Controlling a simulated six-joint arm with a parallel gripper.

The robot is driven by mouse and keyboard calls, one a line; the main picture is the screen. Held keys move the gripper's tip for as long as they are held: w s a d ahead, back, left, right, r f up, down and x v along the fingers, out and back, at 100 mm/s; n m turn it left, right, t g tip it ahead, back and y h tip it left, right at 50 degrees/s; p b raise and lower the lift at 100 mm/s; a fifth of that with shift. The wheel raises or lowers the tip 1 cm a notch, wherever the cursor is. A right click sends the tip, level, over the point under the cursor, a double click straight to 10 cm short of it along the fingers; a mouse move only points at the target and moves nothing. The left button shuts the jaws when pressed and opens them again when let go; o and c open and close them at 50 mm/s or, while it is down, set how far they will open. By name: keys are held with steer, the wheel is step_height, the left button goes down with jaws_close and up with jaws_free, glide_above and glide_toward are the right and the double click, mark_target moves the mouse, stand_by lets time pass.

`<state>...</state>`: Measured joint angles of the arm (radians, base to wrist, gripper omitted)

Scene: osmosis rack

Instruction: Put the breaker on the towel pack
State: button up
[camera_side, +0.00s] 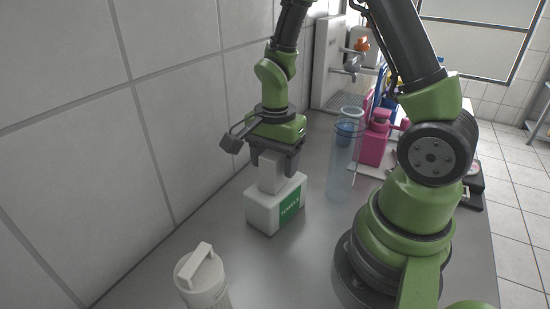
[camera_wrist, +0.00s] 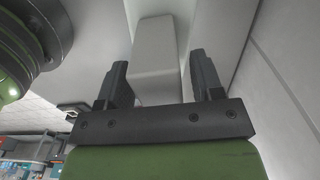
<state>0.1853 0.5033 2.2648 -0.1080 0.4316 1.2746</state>
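The towel pack (camera_side: 262,214) is a white box with a green label, standing on the metal counter near the tiled wall. A plain white block (camera_side: 270,172), apparently the breaker, is upright at the top of the pack and looks to rest on it. In the wrist view the block (camera_wrist: 155,52) stands between my two fingers, with a gap at the right finger. My gripper (camera_side: 275,158) points down over the block, its fingers apart on either side of it. In the wrist view my gripper (camera_wrist: 162,80) shows both fingers spread. The block's upper end is partly hidden by the gripper.
A white lidded jug (camera_side: 203,278) is in the near foreground. A tall clear cylinder (camera_side: 341,175) stands right of the pack, with pink bottles (camera_side: 375,140) behind it. A dispenser (camera_side: 335,65) is at the back. The tiled wall is close on the left.

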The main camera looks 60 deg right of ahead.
step_height(320, 180, up, 12)
steer(key=shift+f, duration=0.25)
steer(key=s+a+r+n+t+y, duration=0.2)
steer(key=s+a+r+n+t, duration=0.5)
steer(key=n, duration=0.7)
steer(key=shift+s+a+r, duration=0.15)
steer(key=shift+s+r, duration=0.25)
steer(key=shift+s, duration=0.85)
